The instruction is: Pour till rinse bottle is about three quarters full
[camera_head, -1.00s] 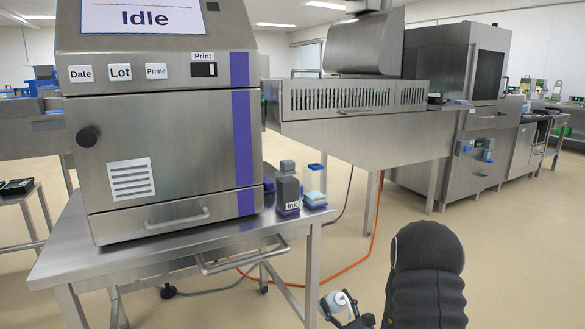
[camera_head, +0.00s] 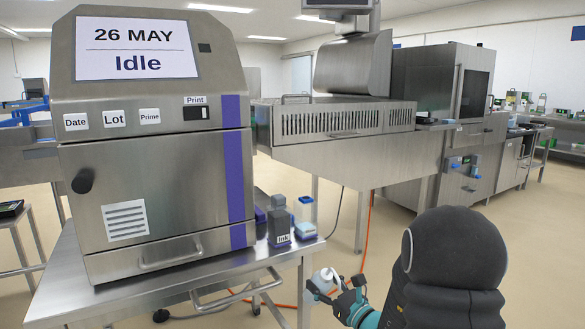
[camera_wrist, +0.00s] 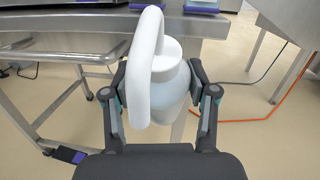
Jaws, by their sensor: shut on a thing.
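My gripper (camera_head: 332,288) is shut on a white translucent bottle (camera_head: 323,277) with a thick white looped tube on top. In the wrist view the bottle (camera_wrist: 173,92) stands between the two fingers, roughly upright, its lower part partly hidden. It is beside the front right of the steel cart, below the cart top in the picture. I cannot tell which vessel is the rinse bottle, and no liquid level reads clearly.
A steel printer (camera_head: 150,190) showing "26 MAY" and "Idle" fills the cart top (camera_head: 90,290). The cart's rail handle (camera_head: 237,291) juts forward near my gripper. An orange hose (camera_head: 367,240) lies on the floor behind. Open floor lies to the right.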

